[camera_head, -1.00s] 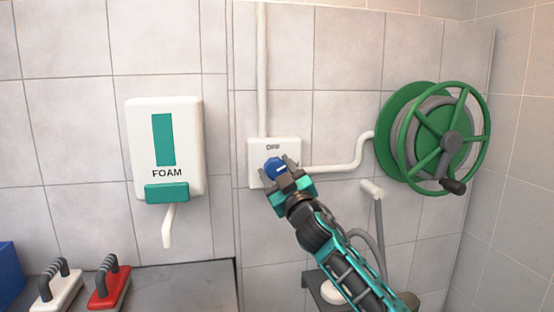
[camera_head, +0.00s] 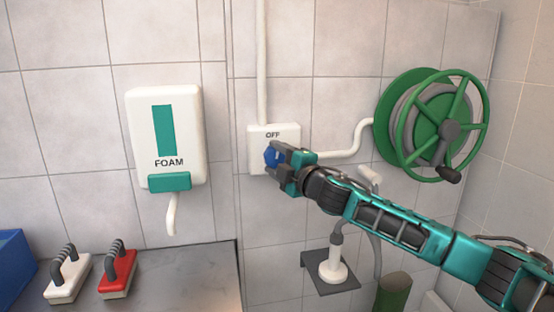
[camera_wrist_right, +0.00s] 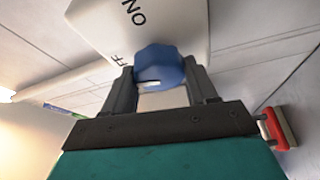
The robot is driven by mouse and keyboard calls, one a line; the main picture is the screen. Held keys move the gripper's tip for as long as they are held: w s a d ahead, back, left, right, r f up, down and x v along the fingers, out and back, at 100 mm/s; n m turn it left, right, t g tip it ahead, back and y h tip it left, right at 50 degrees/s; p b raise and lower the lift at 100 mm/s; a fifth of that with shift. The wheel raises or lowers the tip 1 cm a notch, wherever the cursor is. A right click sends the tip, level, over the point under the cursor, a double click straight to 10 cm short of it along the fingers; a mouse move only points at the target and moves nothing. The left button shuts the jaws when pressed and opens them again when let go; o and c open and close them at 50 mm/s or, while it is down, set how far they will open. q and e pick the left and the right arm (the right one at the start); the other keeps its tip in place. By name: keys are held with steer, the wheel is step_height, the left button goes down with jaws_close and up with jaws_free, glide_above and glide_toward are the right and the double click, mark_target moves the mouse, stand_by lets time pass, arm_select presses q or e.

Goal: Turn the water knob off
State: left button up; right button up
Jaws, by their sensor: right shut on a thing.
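The blue water knob (camera_head: 271,156) sits on a white wall box (camera_head: 259,134) marked OFF at its top. In the right wrist view, the knob (camera_wrist_right: 160,66) has a white mark on it, and the box (camera_wrist_right: 190,22) shows the letters ON and part of OFF. My right gripper (camera_head: 276,157) is shut on the knob, with a finger on each side of it (camera_wrist_right: 163,90). The arm comes in from the right. The fingers hide part of the knob in the head view. My left gripper is not in view.
A green hose reel (camera_head: 432,125) hangs at the right, joined to the box by a white pipe (camera_head: 345,149). A foam dispenser (camera_head: 166,140) is on the wall at left. A white brush (camera_head: 68,278) and a red brush (camera_head: 118,272) stand on a grey counter (camera_head: 190,283).

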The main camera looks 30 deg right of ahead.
steer(key=shift+n+g, duration=0.4)
steer(key=shift+n, duration=0.6)
steer(key=o, duration=1)
steer(key=s+d+b, duration=0.1)
steer(key=s+b, duration=0.3)
steer(key=s, duration=0.8)
steer(key=shift+s+d, duration=0.4)
